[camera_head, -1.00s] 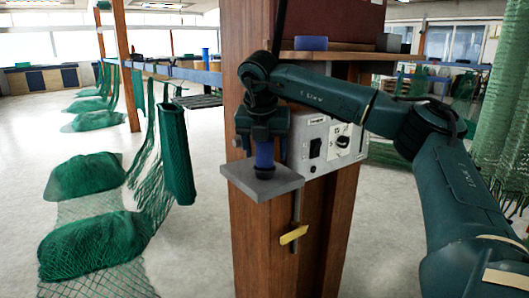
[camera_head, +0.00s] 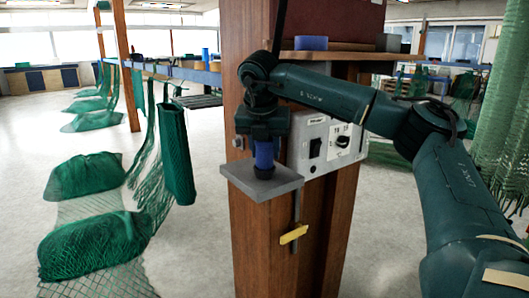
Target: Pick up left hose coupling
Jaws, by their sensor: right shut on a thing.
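The blue hose coupling (camera_head: 264,155) stands upright with its dark lower end at a small grey shelf (camera_head: 262,184) on the wooden post. My right gripper (camera_head: 264,142) comes from above and is shut on the coupling's upper part. The gripper's fingers hide part of the coupling. I cannot tell whether its lower end touches the shelf. My left gripper is not in view.
A grey control box (camera_head: 322,143) with a switch and knob is on the post (camera_head: 262,250) beside the gripper. A yellow handle (camera_head: 293,234) hangs below. A blue ring (camera_head: 311,43) lies on an upper shelf. Green nets (camera_head: 95,244) lie on the floor at left.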

